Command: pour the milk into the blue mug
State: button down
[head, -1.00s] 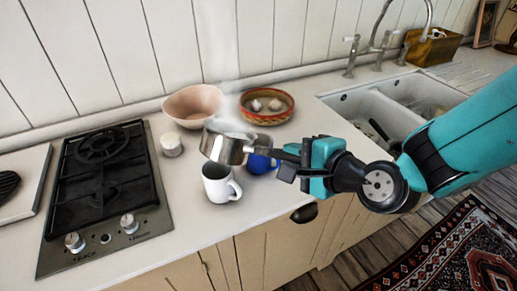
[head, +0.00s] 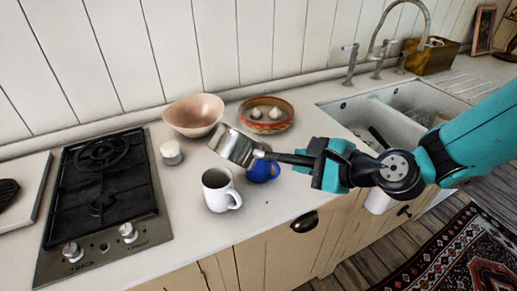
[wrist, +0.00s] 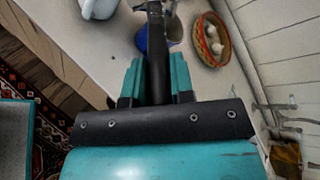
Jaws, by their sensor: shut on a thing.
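My gripper (head: 312,162) is shut on the dark handle of a small metal saucepan (head: 236,147). The handle (wrist: 157,62) runs between my fingers in the wrist view. The pan is tilted in the air, above and left of the blue mug (head: 262,171), which stands upright on the counter and is partly covered by the pan and handle. The blue mug also shows beside the handle in the wrist view (wrist: 141,41). I cannot see any milk in the pan or a stream from it, and the inside of the blue mug is hidden.
A white mug (head: 217,190) stands close to the blue mug, at its front left. Behind are a pink bowl (head: 194,113), a patterned bowl (head: 267,125) with garlic and a white jar (head: 171,153). A gas hob (head: 103,190) is left, a sink (head: 385,125) right.

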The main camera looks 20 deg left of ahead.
jog(key=shift+w+r+m, duration=0.15)
jog(key=shift+w+m, duration=0.05)
jog(key=shift+m, duration=0.1)
jog(key=shift+w+d+f+g, duration=0.15)
jog(key=shift+w+f+g, duration=0.15)
jog(key=shift+w+g, duration=0.1)
jog(key=shift+w+d+f+m, duration=0.1)
jog(key=shift+w+f+m, duration=0.15)
jog(key=shift+m, duration=0.25)
dwell(0.5)
jog(key=shift+w+d+m+g+y, duration=0.15)
jog(key=shift+w+m+g+y, duration=0.25)
jog(key=shift+w+m+g, duration=0.15)
dwell(0.7)
